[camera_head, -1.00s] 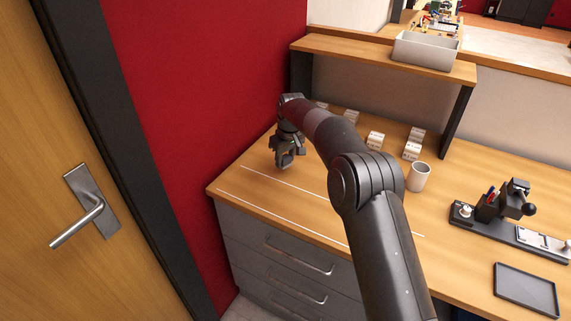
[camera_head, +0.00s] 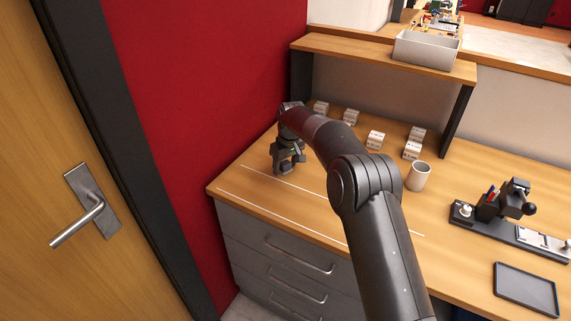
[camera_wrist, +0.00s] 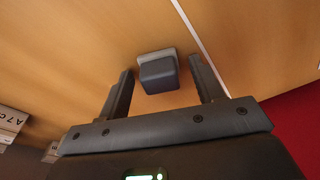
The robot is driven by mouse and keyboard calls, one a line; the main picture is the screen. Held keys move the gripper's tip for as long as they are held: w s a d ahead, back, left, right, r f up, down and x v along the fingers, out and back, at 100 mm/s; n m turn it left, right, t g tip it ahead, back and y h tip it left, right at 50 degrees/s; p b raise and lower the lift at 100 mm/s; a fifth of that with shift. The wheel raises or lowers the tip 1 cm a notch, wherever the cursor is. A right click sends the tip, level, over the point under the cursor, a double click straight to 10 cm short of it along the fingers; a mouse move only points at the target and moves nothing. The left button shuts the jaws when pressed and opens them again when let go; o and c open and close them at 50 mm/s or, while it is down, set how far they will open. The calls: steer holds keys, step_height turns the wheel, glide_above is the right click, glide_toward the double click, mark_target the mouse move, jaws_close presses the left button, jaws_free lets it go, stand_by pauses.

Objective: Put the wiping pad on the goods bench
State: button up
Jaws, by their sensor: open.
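The wiping pad, a dark blue-grey block on a lighter grey base (camera_wrist: 158,72), sits on the wooden bench top (camera_head: 235,188) near a white line. In the wrist view it lies between the tips of my gripper (camera_wrist: 160,80), with a gap to each finger. My gripper is open. In the head view my gripper (camera_head: 287,168) is low over the left end of the bench, and I cannot clearly tell the pad from the dark fingers there.
Several white boxes (camera_head: 375,139) and a white mug (camera_head: 419,176) stand behind and right of my gripper. A black fixture (camera_head: 500,205) and dark tray (camera_head: 526,289) are farther right. A red wall (camera_head: 205,110) borders the left. A raised shelf (camera_head: 350,50) spans the back.

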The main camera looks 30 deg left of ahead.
steer(key=shift+r, duration=0.15)
step_height(320, 180, up, 12)
steer(key=d, duration=0.1)
steer(key=shift+s+d, duration=0.35)
steer(key=d+r+m+t, duration=0.1)
steer(key=d+r+m, duration=0.2)
steer(key=d+r, duration=1.1)
steer(key=s+d+r+m+t, duration=0.15)
steer(key=s+d, duration=0.25)
steer(key=d, duration=0.5)
steer(key=s+d+r+m, duration=0.25)
steer(key=s+d, duration=0.25)
steer(key=d, duration=0.4)
steer(key=s+d+m+t+h, duration=0.1)
steer(key=s+d+m, duration=0.2)
steer(key=s+d, duration=1)
steer(key=s+d+f+m+t, duration=0.1)
steer(key=s+d+f+m, duration=0.2)
steer(key=s+d+f, duration=0.4)
steer(key=s+f, duration=0.1)
steer(key=s, duration=0.3)
steer(key=shift+s+d+h, duration=0.15)
steer(key=shift+d+h, duration=0.15)
steer(key=shift+d, duration=0.1)
